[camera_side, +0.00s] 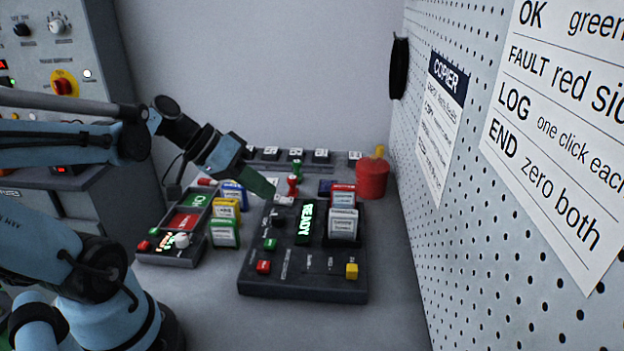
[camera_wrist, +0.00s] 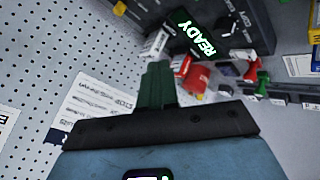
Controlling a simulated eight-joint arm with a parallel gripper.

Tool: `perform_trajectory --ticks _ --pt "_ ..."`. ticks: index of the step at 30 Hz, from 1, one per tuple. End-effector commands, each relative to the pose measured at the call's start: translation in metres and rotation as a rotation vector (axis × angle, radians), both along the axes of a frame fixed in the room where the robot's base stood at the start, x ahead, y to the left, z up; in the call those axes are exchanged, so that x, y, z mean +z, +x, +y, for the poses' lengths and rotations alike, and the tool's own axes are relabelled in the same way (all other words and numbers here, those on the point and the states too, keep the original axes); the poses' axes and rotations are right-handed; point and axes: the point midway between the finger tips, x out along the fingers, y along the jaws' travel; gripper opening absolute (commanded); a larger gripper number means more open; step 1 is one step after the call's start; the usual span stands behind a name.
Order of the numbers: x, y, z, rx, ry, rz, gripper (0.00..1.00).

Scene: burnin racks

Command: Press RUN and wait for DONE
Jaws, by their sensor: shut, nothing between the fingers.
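A dark copier box (camera_side: 300,284) lies on the bench with a display (camera_side: 306,223) that reads READY in green. The display also shows in the wrist view (camera_wrist: 195,38). On the box are a green button (camera_side: 270,244), a red button (camera_side: 263,267) and a yellow button (camera_side: 352,271); I cannot read which is RUN. Several cards (camera_side: 343,222) stand upright at its right side. My gripper (camera_side: 270,191) has green fingers, shut and empty, above the box's far left part, apart from the buttons. It also shows in the wrist view (camera_wrist: 157,70).
Left of the box is a smaller dark panel (camera_side: 160,257) with coloured cards (camera_side: 224,233). Behind are a red cylinder (camera_side: 371,178), small red and green pieces (camera_side: 293,184) and a row of labelled dark blocks (camera_side: 296,155). A pegboard wall (camera_side: 460,260) bounds the right.

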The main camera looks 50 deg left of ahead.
Motion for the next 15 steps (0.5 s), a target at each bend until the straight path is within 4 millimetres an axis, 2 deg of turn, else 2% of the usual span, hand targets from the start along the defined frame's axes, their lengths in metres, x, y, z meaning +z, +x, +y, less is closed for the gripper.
perform_trajectory --ticks 15 --pt "-0.0052 0.0008 0.0008 0.000 -0.003 -0.002 0.00"
